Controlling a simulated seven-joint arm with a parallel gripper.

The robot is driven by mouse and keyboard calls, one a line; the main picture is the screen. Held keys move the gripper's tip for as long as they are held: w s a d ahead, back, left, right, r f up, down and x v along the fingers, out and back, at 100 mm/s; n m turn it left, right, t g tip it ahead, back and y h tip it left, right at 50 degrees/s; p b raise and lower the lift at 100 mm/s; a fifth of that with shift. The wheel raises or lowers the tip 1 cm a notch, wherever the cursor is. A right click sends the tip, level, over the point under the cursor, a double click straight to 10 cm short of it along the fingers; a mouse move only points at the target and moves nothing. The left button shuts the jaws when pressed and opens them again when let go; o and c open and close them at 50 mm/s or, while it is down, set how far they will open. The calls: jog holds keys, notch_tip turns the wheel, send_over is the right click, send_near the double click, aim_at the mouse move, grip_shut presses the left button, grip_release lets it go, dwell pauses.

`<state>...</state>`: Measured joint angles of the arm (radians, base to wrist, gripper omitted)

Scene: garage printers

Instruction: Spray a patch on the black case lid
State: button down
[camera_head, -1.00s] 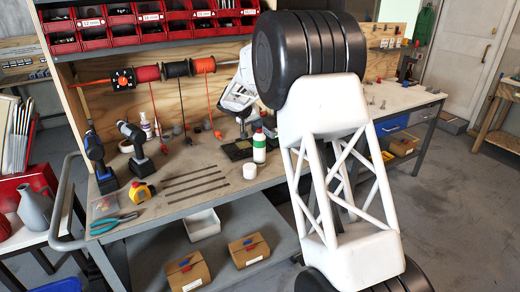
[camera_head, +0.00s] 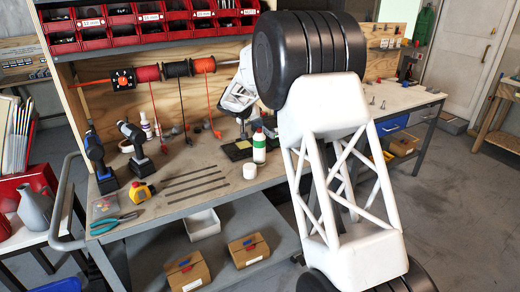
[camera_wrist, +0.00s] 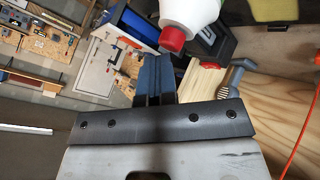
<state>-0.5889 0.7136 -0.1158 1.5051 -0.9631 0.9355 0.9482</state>
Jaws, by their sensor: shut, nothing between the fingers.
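A white bottle (camera_head: 259,148) with a green label stands upright on the workbench. In the wrist view the bottle (camera_wrist: 191,12) shows a red cap and lies just beyond my fingers. A flat black object (camera_head: 237,151), perhaps the black case, lies on the bench left of the bottle. A black shape also shows behind the bottle in the wrist view (camera_wrist: 216,42); I cannot tell whether it is the lid. My gripper (camera_wrist: 154,72) is shut and empty, apart from the bottle. In the head view it is small and partly lost among the bench items.
A white round container (camera_head: 250,171), metal strips (camera_head: 190,184), a yellow tape measure (camera_head: 141,191) and cordless drills (camera_head: 132,150) are on the bench. Cable spools (camera_head: 176,69) hang behind, with red bins (camera_head: 151,31) above.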

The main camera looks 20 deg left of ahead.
jog(key=shift+r, duration=3.15)
jog(key=shift+r+n+y, duration=0.2)
jog(key=shift+n+y, duration=0.1)
dwell(0.9)
jog(key=shift+s+r+n+t+y, duration=0.1)
jog(key=shift+r+n+t+y, duration=0.4)
jog(key=shift+n+y, duration=0.65)
jog(key=shift+s+r+n+t+y, duration=0.1)
jog(key=shift+r+n+t+y, duration=0.1)
jog(key=shift+r+n+y, duration=0.9)
jog(key=shift+f+n+h, duration=0.25)
jog(key=shift+f+n, duration=0.15)
jog(key=shift+n, duration=0.05)
jog(key=shift+f, duration=0.15)
jog(key=shift+f, duration=4.25)
